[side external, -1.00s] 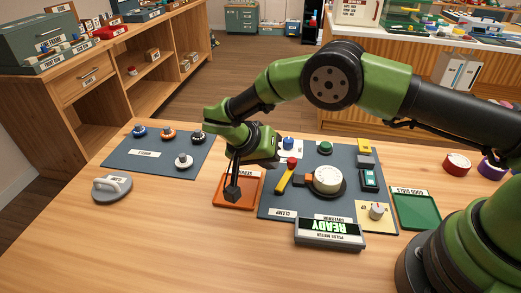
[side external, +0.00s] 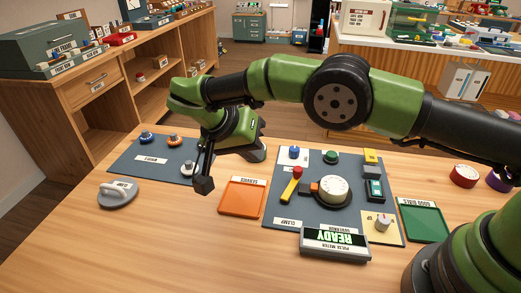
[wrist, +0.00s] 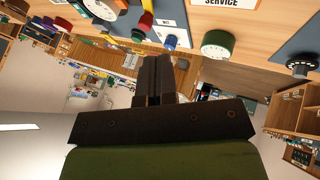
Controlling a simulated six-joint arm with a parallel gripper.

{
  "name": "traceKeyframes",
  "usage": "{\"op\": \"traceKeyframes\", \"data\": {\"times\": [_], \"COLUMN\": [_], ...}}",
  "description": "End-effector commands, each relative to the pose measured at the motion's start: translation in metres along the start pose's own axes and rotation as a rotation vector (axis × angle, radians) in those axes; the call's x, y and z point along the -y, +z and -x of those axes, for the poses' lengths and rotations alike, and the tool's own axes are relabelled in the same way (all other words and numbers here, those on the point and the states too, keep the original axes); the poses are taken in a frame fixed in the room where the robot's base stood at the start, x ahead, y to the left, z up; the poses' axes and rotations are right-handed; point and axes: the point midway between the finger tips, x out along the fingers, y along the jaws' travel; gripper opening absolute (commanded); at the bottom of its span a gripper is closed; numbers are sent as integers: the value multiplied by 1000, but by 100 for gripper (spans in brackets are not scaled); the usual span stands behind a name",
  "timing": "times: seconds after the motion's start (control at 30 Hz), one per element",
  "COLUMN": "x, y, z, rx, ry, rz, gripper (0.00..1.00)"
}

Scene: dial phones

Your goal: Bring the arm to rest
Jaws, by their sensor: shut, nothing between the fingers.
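My gripper (side external: 203,185) is shut and empty in the side external view. It hangs in the air left of the orange service tray (side external: 243,196) and in front of the wheels mat (side external: 135,165). Its dark fingers also show in the wrist view (wrist: 153,75), with nothing between them. My green and black arm reaches in from the right, bent above the table. Part of the wheels mat is hidden behind the gripper.
A dark board (side external: 318,215) holds a white dial (side external: 334,191), a red-and-yellow clamp lever (side external: 292,186) and a meter (side external: 335,241) reading READY. A green tray (side external: 422,222) stands right of it. A grey handled disc (side external: 118,195) lies at left. The front table is clear.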

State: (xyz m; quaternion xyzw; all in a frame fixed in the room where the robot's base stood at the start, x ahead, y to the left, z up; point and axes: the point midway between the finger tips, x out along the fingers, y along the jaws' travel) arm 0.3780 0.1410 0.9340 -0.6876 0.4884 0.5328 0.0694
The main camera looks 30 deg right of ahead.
Motion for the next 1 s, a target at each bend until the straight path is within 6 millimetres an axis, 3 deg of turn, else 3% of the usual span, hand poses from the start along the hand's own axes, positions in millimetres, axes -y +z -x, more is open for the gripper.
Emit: {"op": "traceKeyframes", "data": {"times": [0.17,0.27,0.4,0.57,0.77,1.0], "x": [-16,-40,-83,-140,-211,-281], "y": [-23,-45,-70,-84,-80,-46], "z": [22,43,70,93,107,106], "rx": [46,96,153,187,174,78], "ry": [-53,-122,-246,-406,-615,-851], "rz": [50,109,194,263,311,310], "gripper": [0,0,0,0,0,0]}}
